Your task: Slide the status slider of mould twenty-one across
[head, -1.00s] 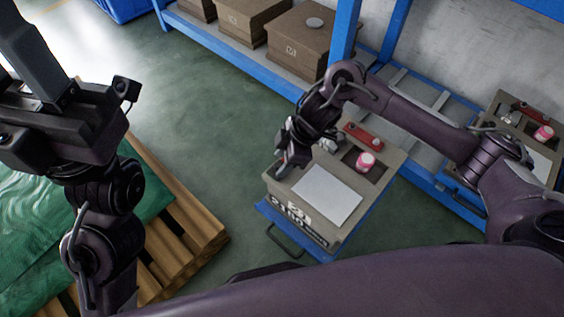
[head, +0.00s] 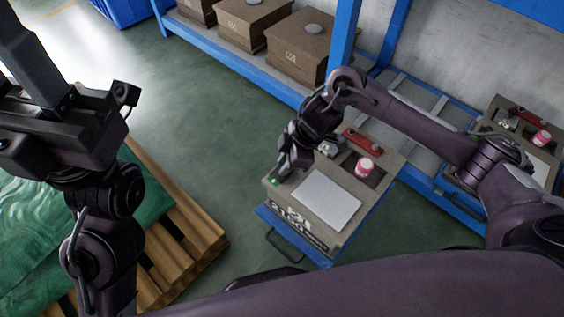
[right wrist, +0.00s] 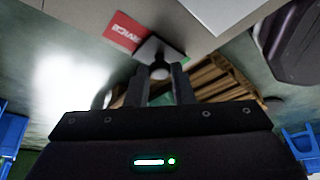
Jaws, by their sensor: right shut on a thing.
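The mould (head: 373,209) is a grey-brown box on a blue stand in the middle of the head view. Its front number is hard to read. The status slider is a small plate with a round knob (right wrist: 160,71), seen in the right wrist view beside a red label (right wrist: 123,33). In the head view a small green patch (head: 275,181) shows at the mould's left corner. My right gripper (head: 283,174) is low over that corner, its fingers (right wrist: 161,85) shut around the knob. My left gripper (head: 32,62) is raised at the upper left, its fingertips not clear.
A white sheet (head: 327,199), a pink-capped jar (head: 364,168) and a red tool (head: 362,140) lie on the mould. A wooden pallet (head: 182,230) with green sheeting stands left. A blue rack (head: 230,60) with more boxes runs behind. Floor between is clear.

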